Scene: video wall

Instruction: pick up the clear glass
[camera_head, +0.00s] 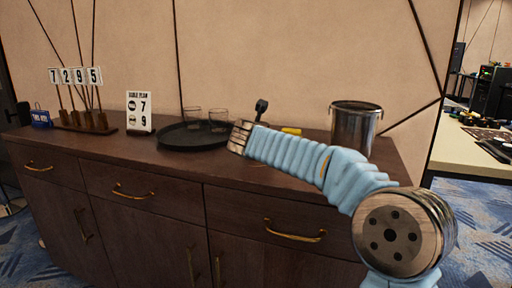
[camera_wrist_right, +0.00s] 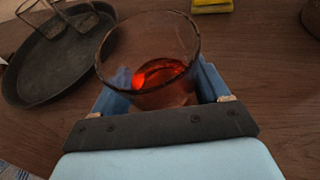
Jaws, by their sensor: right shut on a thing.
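In the right wrist view, a see-through glass (camera_wrist_right: 150,50) with red-orange colour in its lower part stands between the blue fingers of my right gripper (camera_wrist_right: 160,92). The gripper is shut on it. I cannot tell whether its base touches the cabinet top. In the head view my right arm reaches in from the right over the cabinet, and its wrist (camera_head: 240,137) hides the fingers and this glass. Two clear, empty-looking glasses (camera_head: 192,116) (camera_head: 218,117) stand on a round dark tray (camera_head: 185,142). The tray also shows in the wrist view (camera_wrist_right: 45,70), left of the held glass. My left gripper is out of view.
A yellow object (camera_head: 291,131) lies behind my arm. A shiny metal bucket (camera_head: 355,128) stands right of it. A white sign (camera_head: 139,112) and a wooden number stand (camera_head: 85,123) are at the left. The brown cabinet top (camera_head: 75,141) is clear along its front edge.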

